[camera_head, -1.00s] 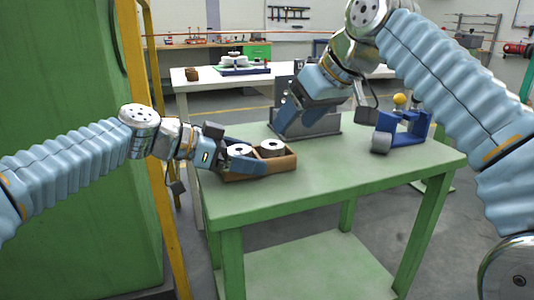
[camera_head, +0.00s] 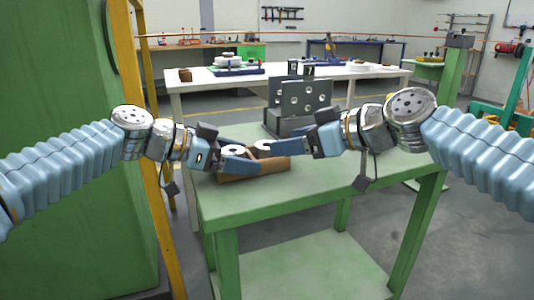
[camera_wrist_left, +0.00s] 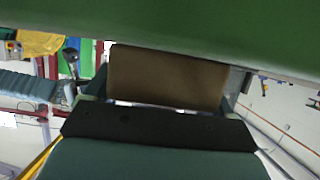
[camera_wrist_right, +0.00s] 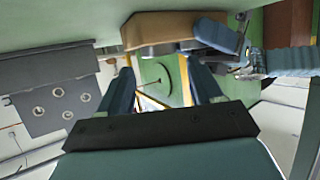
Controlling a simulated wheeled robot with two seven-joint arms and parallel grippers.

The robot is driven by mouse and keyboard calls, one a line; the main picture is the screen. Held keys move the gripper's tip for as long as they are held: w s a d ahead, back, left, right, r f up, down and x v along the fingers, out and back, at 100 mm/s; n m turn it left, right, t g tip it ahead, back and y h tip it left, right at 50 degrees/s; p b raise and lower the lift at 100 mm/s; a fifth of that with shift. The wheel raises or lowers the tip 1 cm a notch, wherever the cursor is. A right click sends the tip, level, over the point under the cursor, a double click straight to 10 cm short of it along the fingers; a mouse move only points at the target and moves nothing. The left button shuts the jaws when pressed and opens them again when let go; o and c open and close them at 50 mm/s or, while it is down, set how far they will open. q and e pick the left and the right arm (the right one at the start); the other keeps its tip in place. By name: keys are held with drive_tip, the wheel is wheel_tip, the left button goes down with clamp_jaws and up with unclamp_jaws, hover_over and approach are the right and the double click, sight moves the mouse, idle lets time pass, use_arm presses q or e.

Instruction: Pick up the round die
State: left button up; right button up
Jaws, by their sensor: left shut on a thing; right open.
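A brown wooden tray (camera_head: 252,170) sits at the left of the green table and holds two grey round dies with dark centre holes. The left die (camera_head: 233,149) shows between the fingers of my left gripper (camera_head: 250,160). The right die (camera_head: 263,145) is partly covered by my right gripper (camera_head: 270,156). My left gripper is shut across the tray; the left wrist view shows the tray's brown end wall (camera_wrist_left: 168,78) between its fingers. My right gripper is open, its fingertips over the tray's right end beside the right die.
A grey stand with an upright holed plate (camera_head: 302,97) is behind the tray, close to my right gripper. The front of the green table (camera_head: 290,195) is clear. A yellow post (camera_head: 150,185) and green cabinet (camera_head: 70,130) flank the left arm.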

drive_tip(key=x, duration=0.4)
drive_tip(key=shift+w+a+f, duration=0.2)
drive_tip(key=shift+w+a, duration=0.05)
use_arm(q)
drive_tip(key=shift+s+d+r, duration=0.1)
drive_tip(key=shift+s, duration=0.05)
use_arm(e)
drive_tip(key=shift+w+a+f, duration=0.1)
drive_tip(key=shift+a+f, duration=0.1)
drive_tip(key=shift+a+f, duration=0.1)
drive_tip(key=shift+f, duration=0.05)
drive_tip(key=c, duration=0.7)
use_arm(q)
drive_tip(key=shift+d, duration=0.15)
use_arm(e)
drive_tip(key=shift+a, duration=0.1)
clamp_jaws()
use_arm(q)
drive_tip(key=shift+a, duration=0.25)
drive_tip(key=o, duration=1)
use_arm(e)
wheel_tip(320, 180, up, 11)
drive_tip(key=shift+d+f, duration=0.15)
drive_tip(key=shift+d, duration=0.15)
use_arm(q)
drive_tip(key=shift+a, duration=0.1)
